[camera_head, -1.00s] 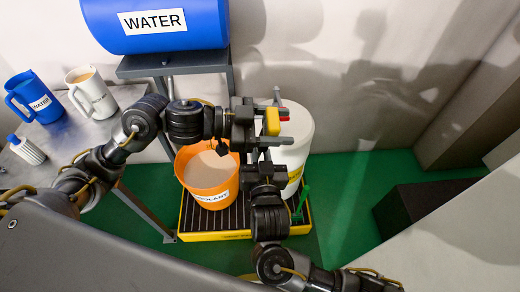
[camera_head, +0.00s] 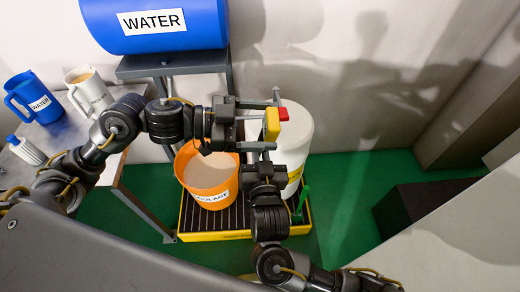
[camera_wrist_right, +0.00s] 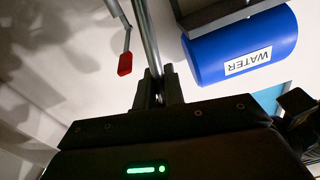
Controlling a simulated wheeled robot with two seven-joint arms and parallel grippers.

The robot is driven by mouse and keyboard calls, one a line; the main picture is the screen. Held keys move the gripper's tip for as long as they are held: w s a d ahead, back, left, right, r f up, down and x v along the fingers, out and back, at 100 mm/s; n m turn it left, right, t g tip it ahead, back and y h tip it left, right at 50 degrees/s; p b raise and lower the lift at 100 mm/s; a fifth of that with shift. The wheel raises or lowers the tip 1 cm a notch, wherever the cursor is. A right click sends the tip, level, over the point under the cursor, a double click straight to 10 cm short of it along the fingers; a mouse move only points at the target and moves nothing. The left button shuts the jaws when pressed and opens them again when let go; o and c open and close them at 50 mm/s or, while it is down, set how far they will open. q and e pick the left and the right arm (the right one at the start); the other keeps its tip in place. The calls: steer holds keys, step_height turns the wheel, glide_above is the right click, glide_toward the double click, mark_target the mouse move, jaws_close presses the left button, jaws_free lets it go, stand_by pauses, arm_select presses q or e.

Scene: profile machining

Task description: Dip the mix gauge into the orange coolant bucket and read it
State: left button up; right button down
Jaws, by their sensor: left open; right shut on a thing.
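The orange coolant bucket (camera_head: 212,190), full of pale liquid, stands on a yellow-rimmed tray (camera_head: 215,235). My left gripper (camera_head: 262,125) is open behind and right of the bucket, its two fingers spread around a small yellow piece, which looks like the mix gauge's head (camera_head: 271,124). My right gripper (camera_head: 264,164) is just below that yellow piece. In the right wrist view, my right gripper (camera_wrist_right: 158,85) is shut on a thin grey metal rod (camera_wrist_right: 147,35), apparently the gauge's stem. Whether rod and yellow piece are joined is hidden. The gauge is outside the bucket's liquid.
A white drum (camera_head: 297,140) stands behind my grippers, with a red-tipped rod (camera_head: 284,114) near its top. A blue WATER barrel (camera_head: 155,25) sits on a stand. A blue jug (camera_head: 33,97), a white jug (camera_head: 88,90) and a white bottle (camera_head: 26,150) are on the left bench.

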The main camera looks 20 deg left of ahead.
arm_select(q)
steer(key=v, duration=0.8)
steer(key=shift+a, duration=0.15)
